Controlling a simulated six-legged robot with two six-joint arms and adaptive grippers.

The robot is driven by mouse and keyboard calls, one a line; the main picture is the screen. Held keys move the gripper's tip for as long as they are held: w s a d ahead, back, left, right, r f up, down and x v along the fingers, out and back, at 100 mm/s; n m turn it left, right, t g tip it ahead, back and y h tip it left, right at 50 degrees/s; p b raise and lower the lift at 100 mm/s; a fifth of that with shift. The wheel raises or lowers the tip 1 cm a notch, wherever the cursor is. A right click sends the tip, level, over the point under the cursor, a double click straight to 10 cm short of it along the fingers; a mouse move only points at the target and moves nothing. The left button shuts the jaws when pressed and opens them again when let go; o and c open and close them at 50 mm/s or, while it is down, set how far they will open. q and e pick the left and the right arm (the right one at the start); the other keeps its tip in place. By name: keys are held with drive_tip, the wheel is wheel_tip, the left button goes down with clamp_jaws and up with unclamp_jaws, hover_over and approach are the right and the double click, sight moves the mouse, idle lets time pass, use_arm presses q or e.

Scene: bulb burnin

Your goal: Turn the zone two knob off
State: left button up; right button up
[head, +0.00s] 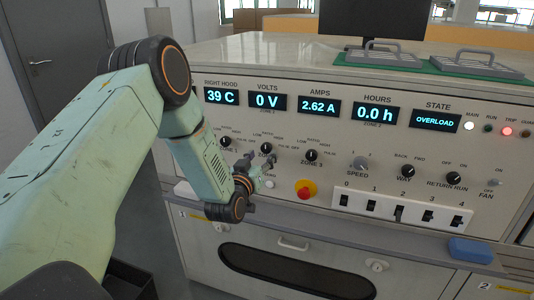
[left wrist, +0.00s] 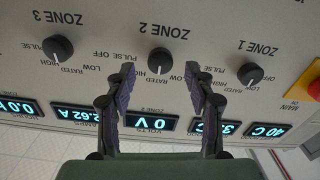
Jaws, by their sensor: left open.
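The zone two knob (head: 266,149) is a small black dial on the grey panel, between the zone one knob (head: 227,141) and the zone three knob (head: 311,155). In the left wrist view, where the lettering is upside down, the zone two knob (left wrist: 160,61) shows just beyond and between the fingertips. My left gripper (head: 257,163) is open, close before the panel, and its two dark fingers (left wrist: 160,76) hold nothing. I cannot tell whether they touch the panel. I cannot read the knob's exact setting. My right gripper is not in view.
Displays above the knobs read 0 V, 2.62 A and OVERLOAD (head: 436,120). The trip lamp (head: 507,131) glows red. A red stop button (head: 306,190) on yellow lies below zone three. Numbered rocker switches (head: 400,212) and a blue block (head: 470,250) are at the lower right.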

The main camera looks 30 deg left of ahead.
sight(265, 150)
use_arm(q)
drive_tip(key=shift+x, duration=1.2)
drive_tip(key=shift+w, duration=0.5)
drive_tip(key=shift+s+a, duration=0.1)
drive_tip(key=shift+c, duration=0.3)
drive_tip(key=shift+s+r, duration=0.1)
drive_tip(key=shift+r, duration=0.05)
drive_tip(key=c, duration=0.3)
clamp_jaws()
